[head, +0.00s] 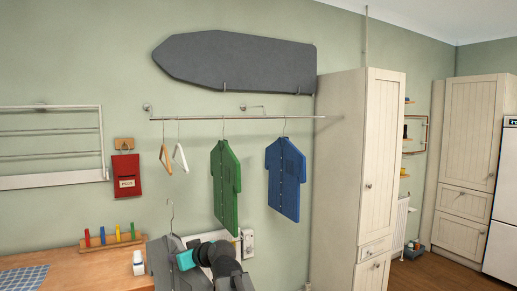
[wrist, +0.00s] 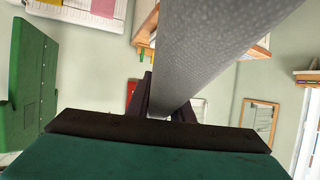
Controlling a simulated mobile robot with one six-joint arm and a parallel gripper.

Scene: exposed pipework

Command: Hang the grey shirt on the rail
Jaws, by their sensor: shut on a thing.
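The grey shirt (head: 160,263) is on a hanger whose wire hook (head: 171,214) points up, low in the head view in front of the wooden counter. It also fills the upper middle of the wrist view (wrist: 215,50). My gripper (wrist: 160,108) is shut on the grey shirt; in the head view my arm partly hides the shirt's right side. The thin metal rail (head: 205,118) is on the wall, higher than the shirt and apart from it. A green shirt (head: 224,185) and a blue shirt (head: 286,178) hang on the rail.
Two small empty hangers (head: 172,158) hang at the rail's left part. A grey ironing board (head: 235,62) is above the rail. A tall cabinet (head: 340,170) stands at its right end. The rail is bare between the empty hangers and the green shirt.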

